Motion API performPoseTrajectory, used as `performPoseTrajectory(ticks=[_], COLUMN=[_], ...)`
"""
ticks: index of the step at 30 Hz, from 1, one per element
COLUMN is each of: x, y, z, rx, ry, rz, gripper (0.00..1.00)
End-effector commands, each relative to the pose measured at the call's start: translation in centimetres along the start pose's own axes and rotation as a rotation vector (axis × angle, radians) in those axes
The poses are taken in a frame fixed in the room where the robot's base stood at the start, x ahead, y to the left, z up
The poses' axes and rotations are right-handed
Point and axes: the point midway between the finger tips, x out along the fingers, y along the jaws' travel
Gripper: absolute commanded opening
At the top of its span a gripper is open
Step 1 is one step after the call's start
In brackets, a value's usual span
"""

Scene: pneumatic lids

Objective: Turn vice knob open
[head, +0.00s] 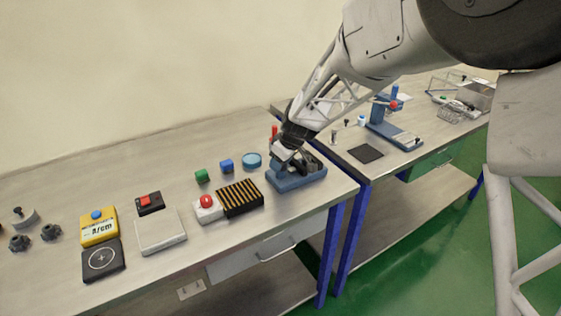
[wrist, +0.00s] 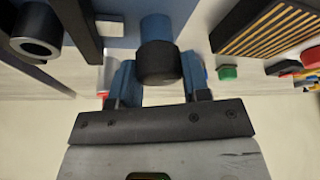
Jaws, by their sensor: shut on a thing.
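The blue vice (head: 297,180) sits near the right front corner of the near bench, with my gripper (head: 284,153) over it in the head view. In the wrist view, the vice knob (wrist: 158,63) is a black cylinder on a blue shaft. My gripper (wrist: 158,82) is shut on the knob, with one blue finger on each side of it. Part of the vice's blue body (wrist: 120,20) shows behind. In the head view my gripper and wrist hide the knob and the upper part of the vice.
A black-and-yellow striped block (head: 240,198) and a red button box (head: 207,207) lie left of the vice. A second bench (head: 345,165) adjoins on the right.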

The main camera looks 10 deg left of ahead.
Motion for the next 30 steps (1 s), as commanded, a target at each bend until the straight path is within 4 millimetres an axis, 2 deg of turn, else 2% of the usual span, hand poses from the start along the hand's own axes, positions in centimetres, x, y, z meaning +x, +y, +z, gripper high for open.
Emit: performPoseTrajectory(ticks=[30], x=[0.13], y=[0.05], z=[0.08], rx=[-0.846], ry=[-0.001], rz=[-0.352], gripper=[0.19])
